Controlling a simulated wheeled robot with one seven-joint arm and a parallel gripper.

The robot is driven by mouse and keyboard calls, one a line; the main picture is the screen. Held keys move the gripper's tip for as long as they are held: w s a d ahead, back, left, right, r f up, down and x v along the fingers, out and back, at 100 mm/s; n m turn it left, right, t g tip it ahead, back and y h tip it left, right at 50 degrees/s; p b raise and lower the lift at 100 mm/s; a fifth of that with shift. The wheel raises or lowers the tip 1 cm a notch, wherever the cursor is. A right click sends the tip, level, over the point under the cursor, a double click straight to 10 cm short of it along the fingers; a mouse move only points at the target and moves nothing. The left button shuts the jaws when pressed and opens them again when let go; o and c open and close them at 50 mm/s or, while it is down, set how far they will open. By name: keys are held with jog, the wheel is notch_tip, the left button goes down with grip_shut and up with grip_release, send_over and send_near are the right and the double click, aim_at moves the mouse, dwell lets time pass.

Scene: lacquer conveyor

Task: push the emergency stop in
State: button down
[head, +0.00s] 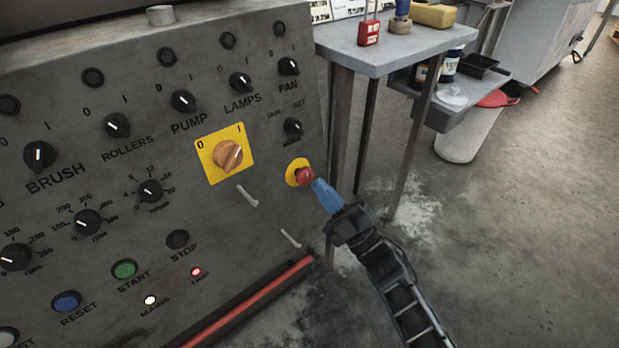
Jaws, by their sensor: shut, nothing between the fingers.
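The emergency stop is a red mushroom button (304,176) on a round yellow backing plate (292,171), at the right side of the grey control panel (265,215). My gripper (318,184), with blue fingers, is shut and empty. It comes from the lower right, and its fingertips are at the right side of the red button. They appear to touch it or sit very close in front; I cannot tell which. The fingertips cover part of the button's right edge. How deep the button sits is hard to tell.
A yellow plate with an orange rotary switch (229,155) is left of the button. Several black knobs and coloured buttons cover the panel. A red bar (255,302) runs along its lower edge. A grey table (395,48) with a red padlock (369,33) stands behind right. Open floor lies right.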

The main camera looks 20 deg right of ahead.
jog(key=shift+s, duration=0.1)
jog(key=s, duration=0.1)
jog(key=s+d+p, duration=0.1)
jog(key=s, duration=0.1)
jog(key=s+r+p, duration=0.1)
jog(key=shift+s+d, duration=0.25)
jog(key=shift+d, duration=0.05)
jog(key=shift+s+f, duration=0.1)
dwell(0.6)
jog(key=s+m+g+h, duration=0.3)
jog(key=s+m+h, duration=0.9)
jog(key=s, duration=1.6)
jog(key=s+r+m+g, duration=0.45)
jog(key=s+r, duration=0.35)
jog(key=s, duration=0.2)
notch_tip(320, 180, up, 24)
jog(key=p, duration=2.4)
jog(key=shift+a+m, duration=0.4)
jog(key=shift+m, duration=0.05)
